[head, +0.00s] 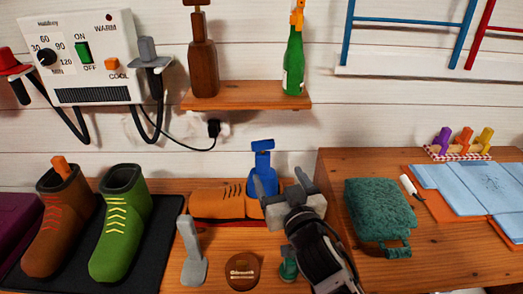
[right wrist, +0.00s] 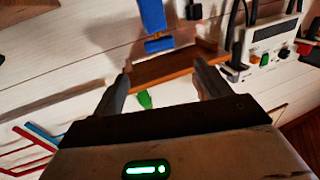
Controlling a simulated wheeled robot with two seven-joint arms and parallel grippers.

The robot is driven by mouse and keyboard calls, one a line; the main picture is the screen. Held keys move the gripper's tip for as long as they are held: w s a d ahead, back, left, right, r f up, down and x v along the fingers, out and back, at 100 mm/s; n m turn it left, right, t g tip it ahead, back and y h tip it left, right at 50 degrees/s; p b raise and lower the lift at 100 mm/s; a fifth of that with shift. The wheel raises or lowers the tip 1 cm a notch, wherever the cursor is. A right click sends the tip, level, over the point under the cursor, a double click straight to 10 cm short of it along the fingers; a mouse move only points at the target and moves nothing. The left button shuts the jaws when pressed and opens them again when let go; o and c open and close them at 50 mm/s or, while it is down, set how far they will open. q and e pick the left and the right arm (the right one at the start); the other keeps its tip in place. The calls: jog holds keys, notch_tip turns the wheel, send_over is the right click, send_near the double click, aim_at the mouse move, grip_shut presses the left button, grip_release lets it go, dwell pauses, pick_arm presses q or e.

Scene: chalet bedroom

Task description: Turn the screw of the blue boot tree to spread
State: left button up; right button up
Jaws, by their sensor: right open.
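The blue boot tree (head: 263,178) stands upright at the heel end of a low orange-brown shoe (head: 212,203) on the wooden bench, with a blue crossbar handle (head: 263,145) on top. My right gripper (head: 284,185) is open just right of the tree's body and below the crossbar, partly covering the tree. In the right wrist view, a blue bar with a crosspiece (right wrist: 153,20) shows beyond the two spread fingers (right wrist: 160,74), with nothing between them. Whether a finger touches the tree cannot be told. My left gripper is not in view.
A grey upright tool (head: 191,255), a round brown tin (head: 241,271) and a green piece (head: 288,268) are in front. Brown and green boots (head: 120,225) stand left on a black mat. A shelf (head: 245,97) holds two bottles.

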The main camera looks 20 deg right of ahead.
aim_at(263, 148)
jog(key=w, duration=1.5)
jog(key=shift+w+d, duration=0.15)
jog(key=shift+w, duration=0.15)
jog(key=c, duration=1)
jog(key=shift+f+h+b, duration=0.2)
jog(key=shift+h+b, duration=0.1)
jog(key=shift+b, duration=0.45)
jog(key=m+h+b, duration=0.1)
jog(key=b, duration=0.2)
jog(key=shift+f+m+h+b, duration=0.2)
jog(key=shift+m+h+b, duration=0.15)
jog(key=shift+m+h, duration=0.05)
jog(key=m+h+b, duration=0.1)
jog(key=h+b, duration=0.1)
jog(key=b, duration=0.2)
jog(key=shift+d+r+g, duration=0.15)
jog(key=shift+g, duration=0.15)
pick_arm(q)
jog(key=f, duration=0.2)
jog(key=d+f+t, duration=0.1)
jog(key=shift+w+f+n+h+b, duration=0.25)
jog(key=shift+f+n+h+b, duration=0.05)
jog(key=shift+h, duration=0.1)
pick_arm(e)
jog(key=shift+d+r+m+h, duration=0.15)
jog(key=shift+r+m+h, duration=0.15)
jog(key=shift+h, duration=0.1)
